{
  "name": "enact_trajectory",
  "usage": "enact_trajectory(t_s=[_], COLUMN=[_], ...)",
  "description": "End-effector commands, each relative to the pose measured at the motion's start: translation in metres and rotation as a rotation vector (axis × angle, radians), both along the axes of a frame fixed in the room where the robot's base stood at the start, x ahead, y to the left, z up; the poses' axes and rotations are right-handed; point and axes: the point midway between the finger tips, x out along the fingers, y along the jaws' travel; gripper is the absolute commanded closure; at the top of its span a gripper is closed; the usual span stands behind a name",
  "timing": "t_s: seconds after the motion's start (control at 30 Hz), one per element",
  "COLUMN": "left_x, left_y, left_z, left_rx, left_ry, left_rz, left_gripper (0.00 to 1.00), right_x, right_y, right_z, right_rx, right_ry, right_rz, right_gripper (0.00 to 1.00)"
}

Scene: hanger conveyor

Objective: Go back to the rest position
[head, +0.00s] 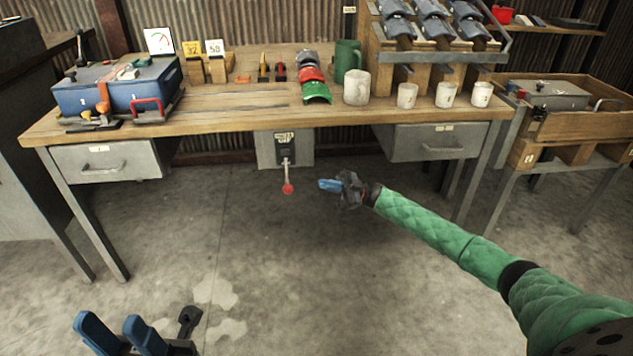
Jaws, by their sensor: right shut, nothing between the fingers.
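My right gripper (330,186) is at the end of the green arm that comes in from the right. It is shut and empty, in front of the workbench and below its top. It is a little to the right of the lever with a red knob (287,188), apart from it. My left gripper (108,330) is at the bottom left, low over the floor. Its two blue fingers stand apart, with nothing seen between them.
The wooden workbench (230,118) spans the back, with drawers (107,160) below. A side table (575,125) is at right. The floor in front is clear.

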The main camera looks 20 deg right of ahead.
Motion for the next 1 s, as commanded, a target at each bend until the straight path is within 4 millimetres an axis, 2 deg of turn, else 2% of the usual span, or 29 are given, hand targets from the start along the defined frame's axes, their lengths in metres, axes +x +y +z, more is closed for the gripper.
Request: enact_trajectory(t_s=[0.17,0.67,1.0], left_x=[-0.0003,0.0001,-0.0003], left_y=[0.0003,-0.0009,-0.0005], left_z=[0.0004,-0.0004,0.0003], left_rx=[0.002,-0.01,-0.008], left_ry=[-0.001,0.009,0.006], left_rz=[0.001,0.002,0.001], left_gripper=[0.64,0.64,0.64], right_x=[-0.0006,-0.0006,0.0076], right_y=[-0.0059,-0.0056,-0.0054], right_z=[-0.0033,-0.0032,-0.0049], right_rx=[0.0,0.0,-0.024], right_ry=[0.0,-0.004,-0.148], right_rz=[-0.001,-0.002,-0.128], right_gripper=[1.0,1.0,1.0])
